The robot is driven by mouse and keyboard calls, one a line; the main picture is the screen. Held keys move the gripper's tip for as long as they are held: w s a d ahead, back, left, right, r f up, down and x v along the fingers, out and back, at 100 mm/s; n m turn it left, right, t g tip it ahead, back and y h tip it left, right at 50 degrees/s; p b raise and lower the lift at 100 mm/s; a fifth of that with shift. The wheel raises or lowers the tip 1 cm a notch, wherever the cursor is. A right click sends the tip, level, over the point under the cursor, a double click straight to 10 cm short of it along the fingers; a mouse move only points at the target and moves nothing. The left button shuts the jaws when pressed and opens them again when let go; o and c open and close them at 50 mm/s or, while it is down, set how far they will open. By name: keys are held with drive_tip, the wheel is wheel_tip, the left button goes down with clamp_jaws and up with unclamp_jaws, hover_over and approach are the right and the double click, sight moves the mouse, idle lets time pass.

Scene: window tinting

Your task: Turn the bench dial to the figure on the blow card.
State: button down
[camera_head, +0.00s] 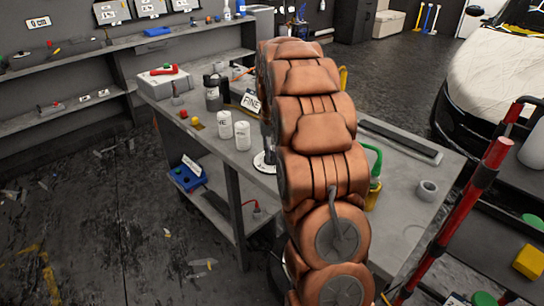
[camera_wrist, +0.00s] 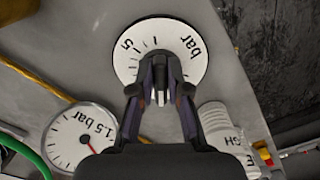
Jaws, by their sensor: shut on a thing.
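The bench dial (camera_wrist: 130,66) is a round white face with black ticks, a 5 and the word "bar", lying on the grey bench in the wrist view. Its edge also shows beside my arm in the head view (camera_head: 262,163). My gripper (camera_wrist: 160,98) is over the dial's middle, shut on its knob, which the fingers mostly hide. The dial's pointer and setting cannot be read. A second round white face (camera_wrist: 70,135) at the lower left reads "1.5 bar", with ticks and a red pointer. I cannot make out which item is the blow card.
Two white cans (camera_head: 242,135) stand close to the dial; one shows in the wrist view (camera_wrist: 215,118). A "FINE" card (camera_head: 251,103) stands behind them. A green-handled tool (camera_head: 374,165) and a grey ring (camera_head: 427,190) are on the bench's right part.

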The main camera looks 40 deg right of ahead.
sight(273, 154)
drive_tip(key=shift+d+n, duration=0.1)
drive_tip(key=shift+n, duration=0.5)
drive_tip(key=shift+r, duration=0.1)
drive_tip(key=c, duration=1.1)
unclamp_jaws()
drive_tip(key=shift+b, duration=0.3)
drive_tip(key=shift+c, duration=0.2)
wheel_tip(273, 154, up, 12)
